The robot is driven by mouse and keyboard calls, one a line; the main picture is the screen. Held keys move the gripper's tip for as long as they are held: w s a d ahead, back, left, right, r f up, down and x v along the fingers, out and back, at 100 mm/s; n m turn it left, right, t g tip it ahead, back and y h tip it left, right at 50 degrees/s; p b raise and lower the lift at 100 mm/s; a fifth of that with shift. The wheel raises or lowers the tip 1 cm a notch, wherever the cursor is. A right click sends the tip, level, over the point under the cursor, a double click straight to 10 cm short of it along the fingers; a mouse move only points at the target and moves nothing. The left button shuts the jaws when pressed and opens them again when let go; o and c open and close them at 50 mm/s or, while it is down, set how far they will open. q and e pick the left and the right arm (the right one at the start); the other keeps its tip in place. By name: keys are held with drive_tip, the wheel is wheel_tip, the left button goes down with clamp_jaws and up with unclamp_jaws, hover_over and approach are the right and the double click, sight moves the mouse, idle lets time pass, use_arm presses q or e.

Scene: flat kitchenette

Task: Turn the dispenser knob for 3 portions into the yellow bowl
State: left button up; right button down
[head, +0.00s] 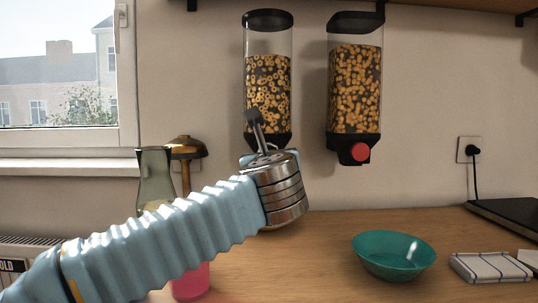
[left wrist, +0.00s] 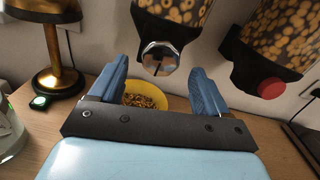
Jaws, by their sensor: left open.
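The left dispenser (head: 268,85) hangs on the wall, holding ring-shaped cereal. Its pale, faceted metallic knob (left wrist: 160,58) shows in the left wrist view, beyond and between the fingertips of my left gripper (left wrist: 159,75). The fingers are apart and look empty; contact with the knob is not visible. The yellow bowl (left wrist: 177,104) stands on the counter below that dispenser with cereal in it, partly hidden by my gripper. In the head view my left gripper (head: 257,128) covers the knob, and the bowl is hidden behind my arm. My right gripper is not in view.
A second dispenser (head: 354,90) with a red knob (head: 360,152) hangs to the right. A teal bowl (head: 394,256) stands on the counter (head: 325,275), near a folded striped cloth (head: 490,267). A brass lamp (head: 187,148) and a glass vessel (head: 154,172) stand left. A pink object (head: 190,282) is partly hidden by my arm.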

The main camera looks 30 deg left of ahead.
use_arm(q)
drive_tip(key=x, duration=0.2)
drive_tip(key=shift+w+a, duration=0.15)
drive_tip(key=shift+w, duration=0.1)
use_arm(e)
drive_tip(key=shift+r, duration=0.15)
use_arm(q)
drive_tip(key=c, duration=1)
drive_tip(key=shift+c, duration=0.2)
drive_tip(key=shift+m+p, duration=0.35)
drive_tip(key=shift+m, duration=0.05)
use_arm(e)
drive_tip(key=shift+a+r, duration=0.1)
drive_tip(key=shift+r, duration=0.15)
use_arm(q)
drive_tip(key=shift+s+a+r+m+p, duration=0.1)
drive_tip(key=shift+m+p, duration=2.2)
drive_tip(key=shift+m, duration=1.6)
drive_tip(key=shift+s+a+r+m+p, duration=0.1)
drive_tip(key=shift+m+p, duration=2.2)
drive_tip(key=shift+m, duration=1.6)
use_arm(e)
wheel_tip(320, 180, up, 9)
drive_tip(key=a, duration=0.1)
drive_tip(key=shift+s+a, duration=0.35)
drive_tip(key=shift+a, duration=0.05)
